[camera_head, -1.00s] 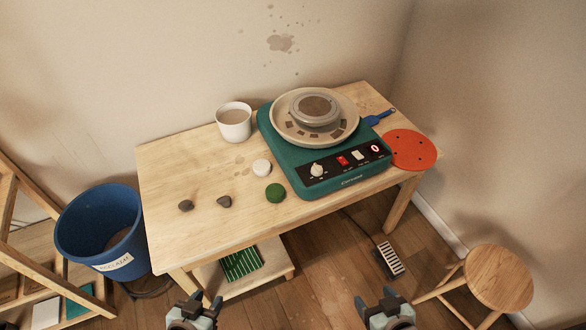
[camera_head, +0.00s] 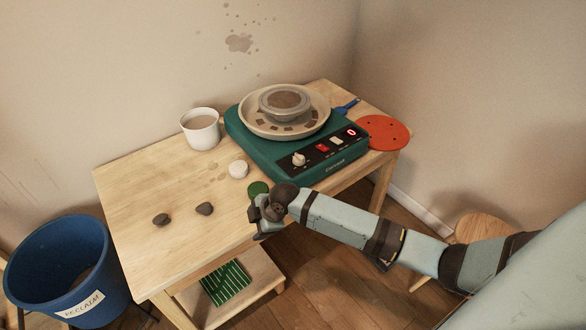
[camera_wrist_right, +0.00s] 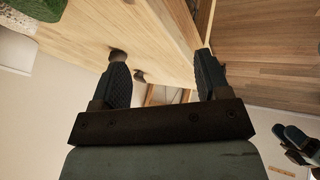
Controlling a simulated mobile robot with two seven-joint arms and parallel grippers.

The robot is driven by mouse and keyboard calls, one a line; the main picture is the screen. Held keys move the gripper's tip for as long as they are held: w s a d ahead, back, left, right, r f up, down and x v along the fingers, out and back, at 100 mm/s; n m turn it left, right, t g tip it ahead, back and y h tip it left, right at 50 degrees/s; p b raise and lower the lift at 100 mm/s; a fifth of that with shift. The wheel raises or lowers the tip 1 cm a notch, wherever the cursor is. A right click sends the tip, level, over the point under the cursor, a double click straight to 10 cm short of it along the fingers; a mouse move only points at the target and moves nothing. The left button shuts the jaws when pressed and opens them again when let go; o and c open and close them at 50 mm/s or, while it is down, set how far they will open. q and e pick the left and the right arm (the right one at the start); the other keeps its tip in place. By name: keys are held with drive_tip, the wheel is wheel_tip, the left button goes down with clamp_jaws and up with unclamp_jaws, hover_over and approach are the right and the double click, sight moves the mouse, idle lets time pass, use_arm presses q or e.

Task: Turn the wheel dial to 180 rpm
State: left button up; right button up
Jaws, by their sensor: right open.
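The teal pottery wheel (camera_head: 262,148) stands at the back right of the wooden table. Its white dial (camera_head: 299,159) is at the left end of the black front panel. The red display (camera_head: 352,132) at the panel's right end appears to read 0. My right gripper (camera_head: 262,222) is at the table's front edge, in front of and left of the dial and apart from it. In the right wrist view the right gripper (camera_wrist_right: 160,65) has its fingers apart with nothing between them. The dial is not clearly visible there. My left gripper does not show in the head view.
A green disc (camera_head: 258,188) lies just behind my right gripper, partly hidden. A white lump (camera_head: 238,169), two dark lumps (camera_head: 204,208) and a white cup (camera_head: 201,129) stand on the table. A red disc (camera_head: 384,132) is right of the wheel. A blue bucket (camera_head: 60,270) is at left.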

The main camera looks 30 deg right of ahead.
drive_tip(key=w+d+n+b, duration=0.1)
drive_tip(key=w, duration=0.1)
drive_tip(key=w+d+r+n+h+b, duration=0.1)
drive_tip(key=w+d, duration=0.1)
drive_tip(key=w+d+g+b, duration=0.1)
drive_tip(key=w+d, duration=0.1)
drive_tip(key=shift+w+r+n, duration=0.15)
drive_tip(key=shift+r+n, duration=0.05)
drive_tip(key=shift+n, duration=0.2)
drive_tip(key=w+d+r+n+g+h+b, duration=0.2)
drive_tip(key=w+d+r+b, duration=0.15)
drive_tip(key=d, duration=0.25)
wheel_tip(320, 180, up, 12)
drive_tip(key=n+g+h+b, duration=0.1)
drive_tip(key=n+g+b, duration=0.1)
drive_tip(key=n+b, duration=0.15)
hover_over(299, 155)
drive_tip(key=shift+m, duration=0.25)
wheel_tip(299, 155, down, 13)
drive_tip(key=b, duration=0.3)
drive_tip(key=shift+s+f, duration=0.1)
drive_tip(key=shift+f, duration=0.1)
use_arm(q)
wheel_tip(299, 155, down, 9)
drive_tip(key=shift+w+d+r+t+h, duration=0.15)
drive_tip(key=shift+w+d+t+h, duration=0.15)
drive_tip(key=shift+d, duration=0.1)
use_arm(e)
drive_tip(key=c, duration=0.9)
